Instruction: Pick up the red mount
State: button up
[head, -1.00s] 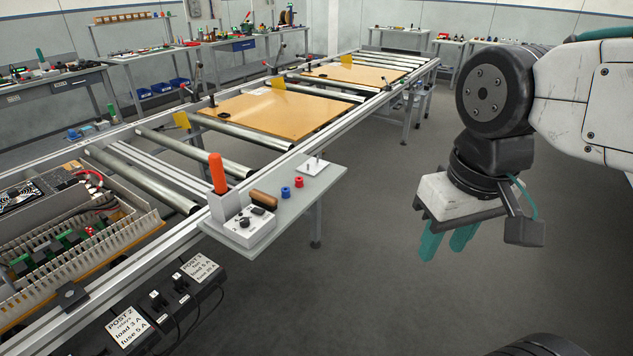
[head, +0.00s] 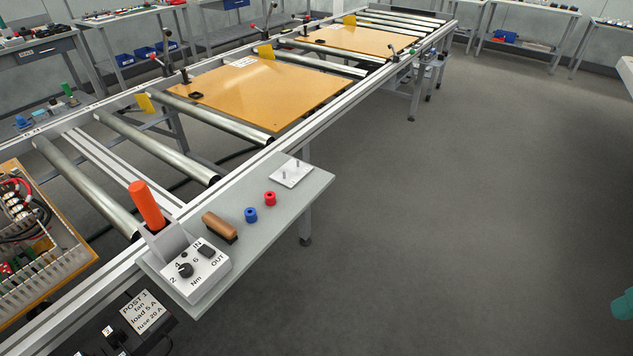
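The red mount (head: 270,198) is a small red cylinder standing on a grey side shelf (head: 300,213) fixed to the conveyor. A similar blue cylinder (head: 251,214) stands just left of it, apart from it. Only a teal bit of my gripper (head: 622,304) shows at the right edge. It is far to the right of the shelf, and whether its fingers are apart is cut off from view.
The shelf also holds a white plate with pins (head: 291,173), a wooden-handled brush (head: 219,227), a white control box (head: 196,272) and an orange-handled tool (head: 146,205) in a holder. The roller conveyor (head: 330,122) runs behind. The floor (head: 460,220) at right is clear.

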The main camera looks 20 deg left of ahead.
aim_at(269, 196)
jog(key=z, duration=0.15)
jog(key=i, duration=0.65)
jog(key=u, duration=0.8)
jog(key=i, duration=0.6)
jog(key=u, duration=0.7)
